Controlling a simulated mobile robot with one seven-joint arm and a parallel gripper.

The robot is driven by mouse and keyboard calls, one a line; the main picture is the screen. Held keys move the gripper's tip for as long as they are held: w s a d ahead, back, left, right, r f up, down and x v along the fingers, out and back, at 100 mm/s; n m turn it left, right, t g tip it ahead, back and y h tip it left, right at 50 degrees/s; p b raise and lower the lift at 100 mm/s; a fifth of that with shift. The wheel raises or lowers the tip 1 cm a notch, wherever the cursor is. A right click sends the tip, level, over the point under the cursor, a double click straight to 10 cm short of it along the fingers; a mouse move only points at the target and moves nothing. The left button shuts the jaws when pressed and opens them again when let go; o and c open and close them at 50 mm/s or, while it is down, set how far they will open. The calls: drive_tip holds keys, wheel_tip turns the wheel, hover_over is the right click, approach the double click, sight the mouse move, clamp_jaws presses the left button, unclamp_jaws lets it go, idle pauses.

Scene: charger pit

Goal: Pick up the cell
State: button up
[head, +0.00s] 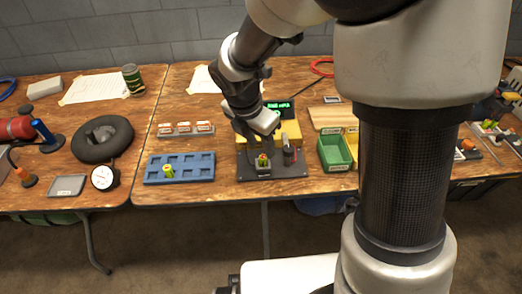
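A yellow-green cell (168,171) stands upright in a pocket of the blue tray (207,171) on the right-hand table; the tray's other pockets look empty. A charger (290,131) with a yellow body, a dark base and a lit green display stands right of the tray. A small orange and green item (263,161) sits in a holder on its base; I cannot tell whether it is a cell. My gripper (266,132) is over the charger, right of the tray and apart from the yellow-green cell. Its fingers are too small and hidden to read.
A grey rack (186,131) with several white and orange blocks lies behind the blue tray. A green bin (334,152) stands right of the charger. A black ring (102,140) and a round gauge (103,177) are on the left table. My arm hides part of the right side.

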sight(262, 157)
drive_tip(key=x, duration=0.1)
drive_tip(key=b+x, duration=0.1)
drive_tip(key=x, duration=0.1)
drive_tip(key=b+x, duration=0.1)
drive_tip(key=x, duration=0.1)
drive_tip(key=shift+a+f, duration=0.25)
drive_tip(key=shift+f, duration=0.05)
drive_tip(key=shift+w+d+f, duration=0.1)
drive_tip(key=shift+f, duration=0.15)
clamp_jaws()
